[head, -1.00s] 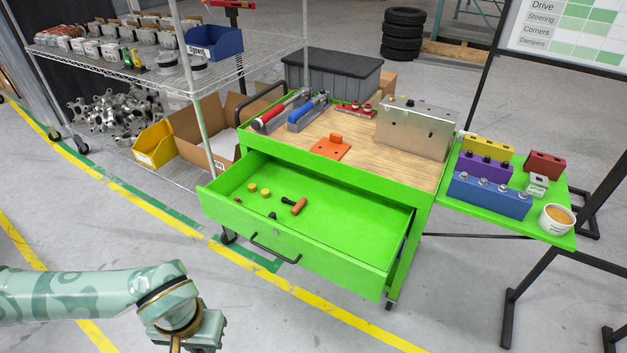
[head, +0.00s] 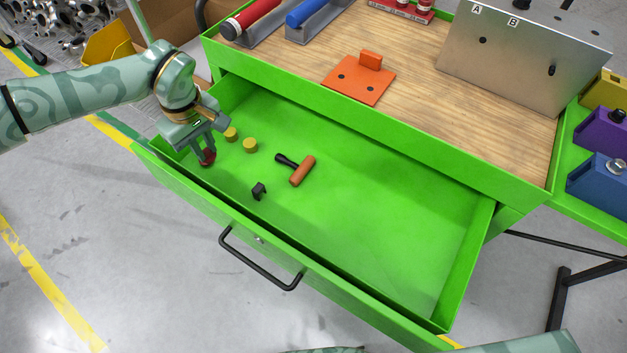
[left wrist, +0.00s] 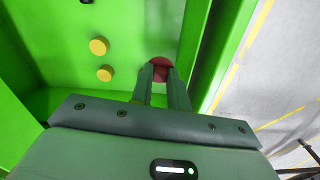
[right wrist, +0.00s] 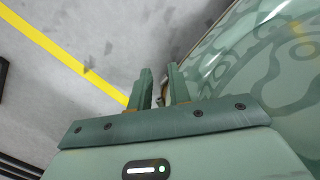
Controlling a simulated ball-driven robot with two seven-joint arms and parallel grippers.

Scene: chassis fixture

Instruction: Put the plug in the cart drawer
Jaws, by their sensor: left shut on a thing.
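A dark red round piece (head: 208,158), which looks like the plug, is at the front left corner inside the green cart drawer (head: 350,215). My left gripper (head: 205,150) reaches down into the drawer and is shut on this piece. In the left wrist view the red piece (left wrist: 161,68) shows at the fingertips (left wrist: 162,72), close to the drawer's wall. The fingers hide part of it, and I cannot tell whether it touches the drawer floor. The drawer is pulled open. My right gripper (right wrist: 160,80) is partly open and empty, above the grey floor.
Two yellow round pieces (head: 231,134) (head: 250,145), a black clip (head: 259,190) and an orange-handled tool (head: 302,170) lie in the drawer. Its right half is clear. The cart top holds an orange bracket (head: 358,82) and a metal box (head: 520,55).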

